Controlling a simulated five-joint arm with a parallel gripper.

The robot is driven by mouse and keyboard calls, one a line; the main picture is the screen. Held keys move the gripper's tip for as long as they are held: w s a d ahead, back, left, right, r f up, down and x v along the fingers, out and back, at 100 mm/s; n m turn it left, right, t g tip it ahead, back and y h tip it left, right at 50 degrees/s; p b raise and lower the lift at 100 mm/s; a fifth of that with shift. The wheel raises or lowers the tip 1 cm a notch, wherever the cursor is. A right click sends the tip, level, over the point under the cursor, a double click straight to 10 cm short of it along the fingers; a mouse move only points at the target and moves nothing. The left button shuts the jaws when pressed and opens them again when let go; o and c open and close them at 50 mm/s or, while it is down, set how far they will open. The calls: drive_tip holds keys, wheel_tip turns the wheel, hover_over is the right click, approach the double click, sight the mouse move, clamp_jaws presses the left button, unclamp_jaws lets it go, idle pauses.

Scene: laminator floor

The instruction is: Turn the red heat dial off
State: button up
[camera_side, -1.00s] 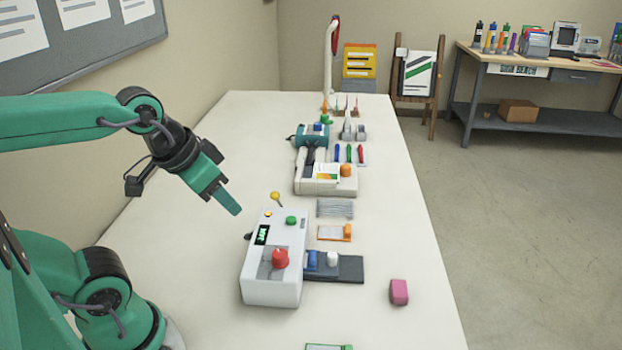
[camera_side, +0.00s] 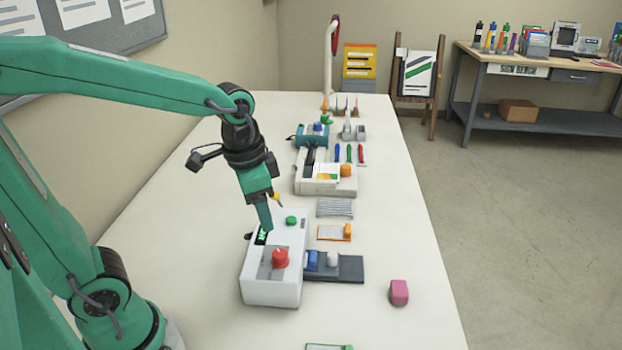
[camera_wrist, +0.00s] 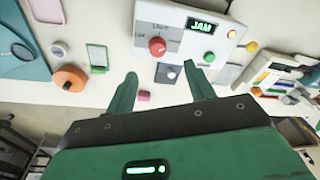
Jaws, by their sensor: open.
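The red heat dial (camera_side: 280,258) sits on a grey panel on top of the white laminator box (camera_side: 272,292). It also shows in the wrist view (camera_wrist: 157,46), with small labels around it; its exact setting is hard to read. A display (camera_wrist: 200,25) beside it reads JAM, and a green button (camera_wrist: 209,57) is close by. My gripper (camera_side: 265,222) hangs over the far part of the box, beyond the dial and pointing down. In the wrist view the fingers of my gripper (camera_wrist: 159,71) are apart, with nothing between them; the dial is ahead of the tips.
A dark plate (camera_side: 350,268) with blue and white knobs adjoins the box on the right. A pink block (camera_side: 399,292) lies near the table's right edge. Another machine (camera_side: 325,188) with an orange knob stands further back. The table left of the box is clear.

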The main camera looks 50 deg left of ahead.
sight(280, 253)
drive_tip(key=shift+m+g, duration=0.9)
drive_tip(key=shift+w+d+f, duration=0.25)
drive_tip(key=shift+w+f, duration=0.45)
drive_tip(key=shift+f, duration=0.15)
drive_tip(key=shift+w+d+f, duration=0.25)
drive_tip(key=shift+w+f, duration=0.4)
drive_tip(key=shift+f, duration=0.2)
drive_tip(key=shift+f, duration=0.15)
drive_tip(key=shift+f, duration=3.8)
drive_tip(key=c, duration=1)
